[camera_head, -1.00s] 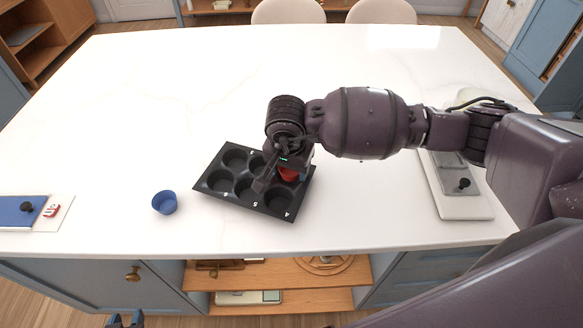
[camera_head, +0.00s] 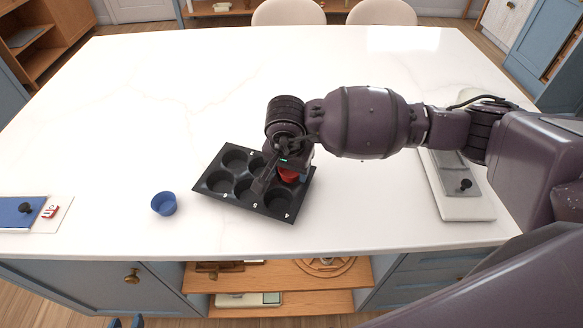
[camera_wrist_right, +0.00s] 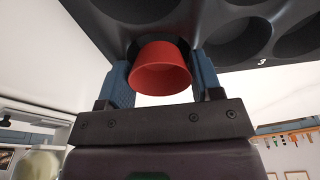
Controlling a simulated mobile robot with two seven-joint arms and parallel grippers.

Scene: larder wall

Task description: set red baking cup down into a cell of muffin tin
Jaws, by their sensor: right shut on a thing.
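The red baking cup (camera_head: 288,175) is between the fingers of my right gripper (camera_head: 278,178), over the right end of the black muffin tin (camera_head: 222,201). In the right wrist view my right gripper (camera_wrist_right: 162,80) is shut on the red cup (camera_wrist_right: 160,72), with a blue finger on each side. The cup's far end overlaps a dark cell of the tin (camera_wrist_right: 110,25); I cannot tell how deep it sits. The other cells in view look empty. My left gripper (camera_head: 126,322) barely shows at the bottom edge, its fingertips apart and empty.
A blue baking cup (camera_head: 164,203) stands on the white counter (camera_head: 120,120), left of the tin. A blue board (camera_head: 22,210) lies at the far left. A grey-topped tray (camera_head: 462,205) lies at the right. The counter behind the tin is clear.

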